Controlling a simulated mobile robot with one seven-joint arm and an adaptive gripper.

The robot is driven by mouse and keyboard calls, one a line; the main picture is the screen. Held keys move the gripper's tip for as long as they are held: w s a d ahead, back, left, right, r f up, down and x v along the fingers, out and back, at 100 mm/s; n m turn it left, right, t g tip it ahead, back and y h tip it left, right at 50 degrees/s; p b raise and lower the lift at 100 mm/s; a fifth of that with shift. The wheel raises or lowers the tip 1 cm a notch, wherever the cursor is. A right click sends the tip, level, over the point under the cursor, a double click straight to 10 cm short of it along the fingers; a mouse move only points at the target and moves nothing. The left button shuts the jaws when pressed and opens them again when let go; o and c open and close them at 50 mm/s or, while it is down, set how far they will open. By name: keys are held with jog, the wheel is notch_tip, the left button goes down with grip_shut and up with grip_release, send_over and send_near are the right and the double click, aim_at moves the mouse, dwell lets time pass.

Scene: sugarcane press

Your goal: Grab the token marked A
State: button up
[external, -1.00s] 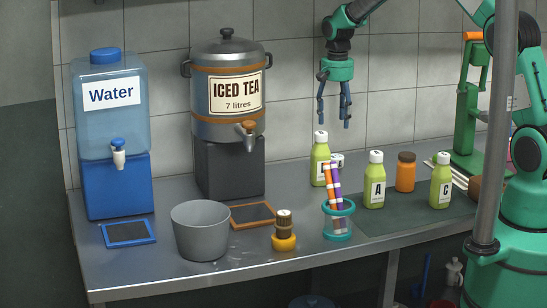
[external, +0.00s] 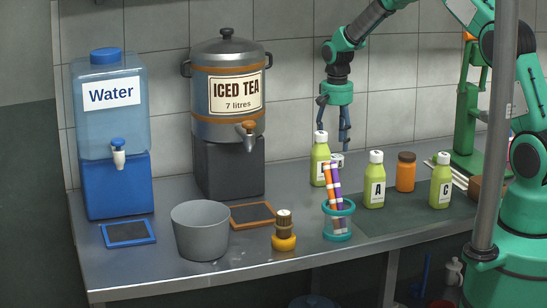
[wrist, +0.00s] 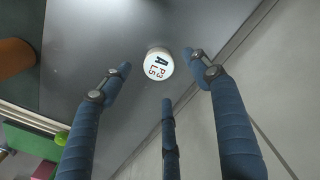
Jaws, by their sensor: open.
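The token marked A (wrist: 159,62) is a round white disc face in the wrist view, with a dark letter A and smaller red and dark characters. It lies on the grey counter near the wall. In the external view a small white-topped thing (external: 338,158), probably this token, shows behind the pens and beside a green bottle. My gripper (external: 335,138) hangs above it with three blue fingers pointing down. In the wrist view my gripper (wrist: 158,78) is open and empty, its fingers spread around the token's place in the picture without touching it.
A green bottle (external: 320,168) stands close left of the small white-topped thing. A teal pen cup (external: 338,222) stands in front. The tiled wall is close behind.

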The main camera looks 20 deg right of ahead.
aim_at(336, 156)
jog(key=shift+f, duration=0.55)
jog(key=shift+d+f+b, duration=0.15)
jog(key=shift+f+b, duration=0.85)
jog(key=shift+f, duration=1.6)
jog(key=c, duration=1.2)
